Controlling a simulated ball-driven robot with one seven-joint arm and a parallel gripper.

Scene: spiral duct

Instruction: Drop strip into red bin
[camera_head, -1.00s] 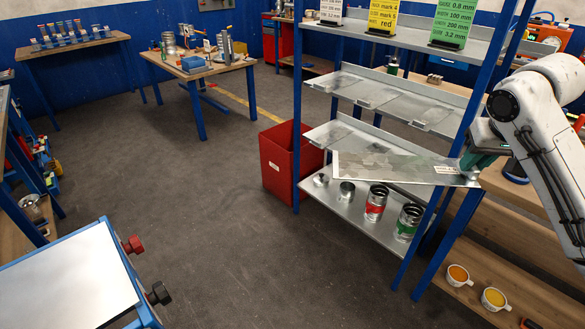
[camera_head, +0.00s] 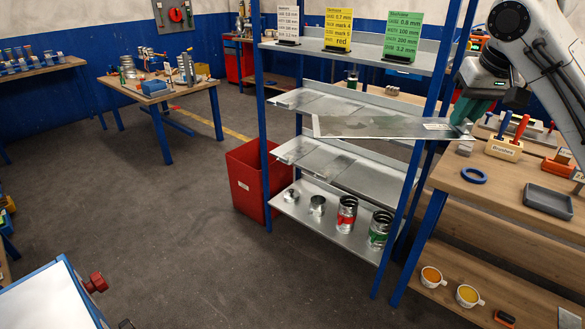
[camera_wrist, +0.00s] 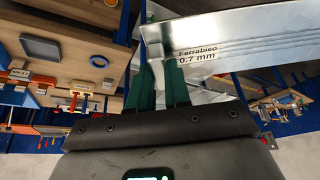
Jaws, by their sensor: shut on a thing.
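My gripper (camera_head: 466,112) is shut on the end of a long grey metal strip (camera_head: 370,127). It holds the strip roughly level in front of the blue-post shelf, at about the height of a middle shelf board. In the wrist view the green fingers (camera_wrist: 158,85) grip the strip (camera_wrist: 235,38), which is labelled "Ferrabiso 0.7 mm". The red bin (camera_head: 245,185) stands on the floor left of the shelf. It is to the left of and below the strip's free end, and its inside is mostly hidden.
The shelf (camera_head: 345,215) carries a red-labelled can (camera_head: 347,215), a green-labelled can (camera_head: 379,229) and small metal parts. Coloured cards (camera_head: 338,31) stand on top. A wooden workbench (camera_head: 500,190) with tools is at right. Floor left of the bin is clear.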

